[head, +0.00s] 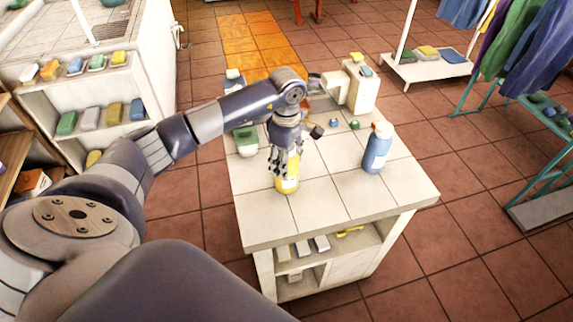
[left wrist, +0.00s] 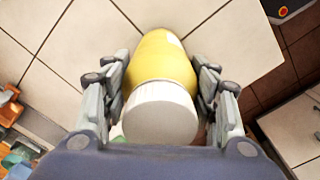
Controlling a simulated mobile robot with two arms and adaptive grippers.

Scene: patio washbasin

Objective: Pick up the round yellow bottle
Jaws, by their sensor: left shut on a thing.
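The round yellow bottle (head: 287,183) is upright at the tiled table's left front part in the head view. In the left wrist view the yellow bottle (left wrist: 161,62) shows from above, with its white cap (left wrist: 160,112) towards me. My left gripper (head: 285,165) comes down over it from above. In the left wrist view the fingers of my left gripper (left wrist: 162,85) are shut on the bottle's two sides. The head view does not show clearly whether its base touches the tabletop. My right gripper is not in view.
A blue bottle (head: 377,148) stands to the right on the tiled table (head: 335,203). A white jug-like container (head: 357,85) stands at the back. Small items lie between them. A green item (head: 245,141) is at the left edge. The table's front right is clear.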

